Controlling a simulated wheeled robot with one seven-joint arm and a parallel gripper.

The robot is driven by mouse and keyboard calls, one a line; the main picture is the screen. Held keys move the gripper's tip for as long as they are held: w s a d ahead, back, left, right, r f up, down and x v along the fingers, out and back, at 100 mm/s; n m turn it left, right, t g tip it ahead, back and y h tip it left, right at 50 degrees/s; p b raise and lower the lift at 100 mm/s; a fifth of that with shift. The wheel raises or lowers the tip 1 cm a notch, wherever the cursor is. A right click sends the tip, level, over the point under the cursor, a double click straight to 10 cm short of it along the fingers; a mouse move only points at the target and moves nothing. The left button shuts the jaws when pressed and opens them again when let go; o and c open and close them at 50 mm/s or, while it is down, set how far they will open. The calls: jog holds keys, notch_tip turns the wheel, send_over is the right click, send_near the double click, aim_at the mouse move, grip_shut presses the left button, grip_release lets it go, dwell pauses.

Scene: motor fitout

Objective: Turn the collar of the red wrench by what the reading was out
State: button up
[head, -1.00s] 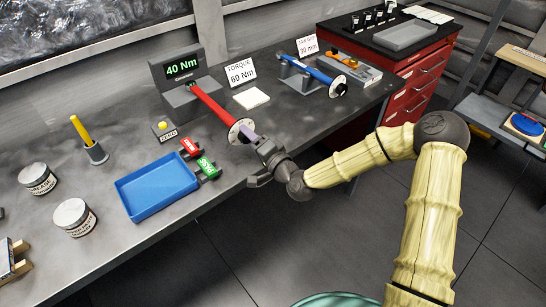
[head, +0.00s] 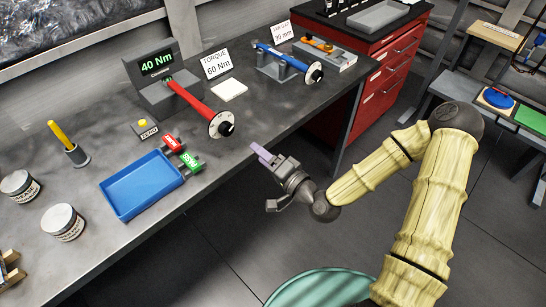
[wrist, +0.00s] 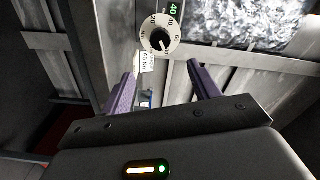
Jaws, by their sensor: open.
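The red wrench (head: 197,101) lies with its far end in the tester (head: 157,85), whose display reads 40 Nm. Its collar (head: 221,124), a pale dial with a dark knob, faces the bench's front edge. The dial also shows in the wrist view (wrist: 160,40), with the green display beyond it. My gripper (head: 262,152) is open and empty, in front of the bench edge, to the lower right of the collar and apart from it. In the wrist view its two purple fingers (wrist: 163,85) stand wide apart below the dial. A card (head: 216,64) reads TORQUE 60 Nm.
A blue wrench (head: 283,57) rests on a stand to the right. A blue tray (head: 142,185), red and green tags (head: 190,161), a ZERO button (head: 144,127), a yellow-handled tool (head: 60,134) and two tins share the bench. A red drawer cabinet (head: 385,75) stands right.

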jog(key=p+v, duration=0.3)
jog(key=p, duration=0.2)
jog(key=shift+s+d, duration=0.15)
jog(key=shift+s, duration=0.05)
dwell(0.5)
